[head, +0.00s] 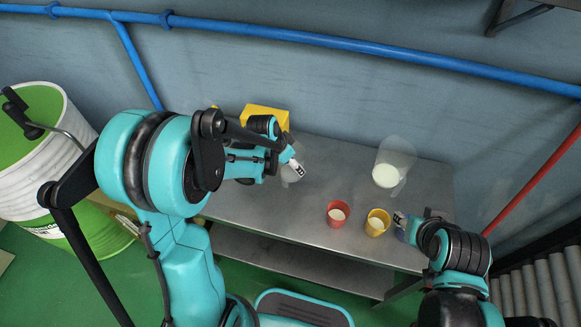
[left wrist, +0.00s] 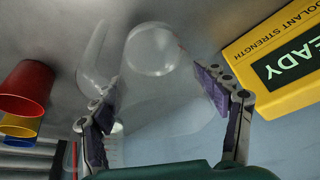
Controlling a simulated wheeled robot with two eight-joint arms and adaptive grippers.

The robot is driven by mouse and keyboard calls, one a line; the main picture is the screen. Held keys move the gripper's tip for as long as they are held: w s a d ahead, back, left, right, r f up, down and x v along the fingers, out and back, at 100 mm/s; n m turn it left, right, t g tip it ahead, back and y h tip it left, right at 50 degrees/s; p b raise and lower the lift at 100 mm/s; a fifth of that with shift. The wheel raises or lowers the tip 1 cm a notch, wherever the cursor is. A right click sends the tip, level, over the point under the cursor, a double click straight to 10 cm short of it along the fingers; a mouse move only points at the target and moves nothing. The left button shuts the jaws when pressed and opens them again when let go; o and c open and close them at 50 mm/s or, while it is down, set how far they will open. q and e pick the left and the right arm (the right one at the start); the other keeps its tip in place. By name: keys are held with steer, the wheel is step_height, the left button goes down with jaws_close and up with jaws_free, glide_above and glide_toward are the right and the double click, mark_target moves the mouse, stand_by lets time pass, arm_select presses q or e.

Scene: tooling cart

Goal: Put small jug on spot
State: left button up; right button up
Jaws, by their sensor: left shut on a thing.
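My left gripper (head: 292,166) is shut on a small clear jug (head: 288,176) over the left part of the metal table. In the left wrist view, the see-through jug (left wrist: 152,50) shows its round end between and beyond the two fingers (left wrist: 160,95). It is hard to make out, and I cannot tell whether it touches the table. I cannot make out a marked spot. My right gripper (head: 401,218) is at the table's right front, beside the yellow cup; its fingers are too small to read.
The metal table (head: 240,208) holds a red cup (head: 338,214), a yellow cup (head: 377,222) and a large clear jug (head: 390,168) with pale liquid. A blue cup (left wrist: 20,140) shows in the left wrist view. A yellow box (head: 264,115) stands behind my left gripper.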

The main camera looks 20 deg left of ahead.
arm_select(q)
steer(key=shift+f+b, duration=0.3)
steer(key=shift+f, duration=0.95)
steer(key=shift+f, duration=0.15)
steer(key=o, duration=1.3)
steer(key=shift+o, duration=0.2)
